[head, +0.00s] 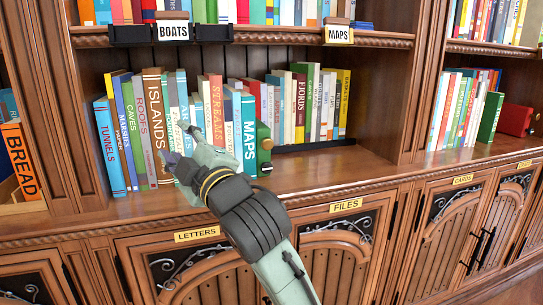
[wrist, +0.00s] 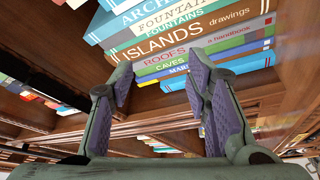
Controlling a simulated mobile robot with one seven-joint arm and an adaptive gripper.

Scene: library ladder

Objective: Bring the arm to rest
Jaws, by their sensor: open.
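My gripper (head: 181,147) is at the front of the middle bookcase shelf, before the left part of the book row. Its arm reaches up from the bottom of the head view. In the wrist view the two purple-padded fingers (wrist: 160,70) stand apart with nothing between them. The ISLANDS book (head: 155,125) also shows in the head view, just behind the fingers. Part of the row is hidden by the gripper.
A blue MAPS book (head: 249,134) and a green object (head: 264,150) stand right of the gripper. The shelf front is bare at right (head: 335,168). Label plates BOATS (head: 172,31) and MAPS (head: 339,34) are above. Cabinet doors (head: 330,250) are below; a red box (head: 515,119) is far right.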

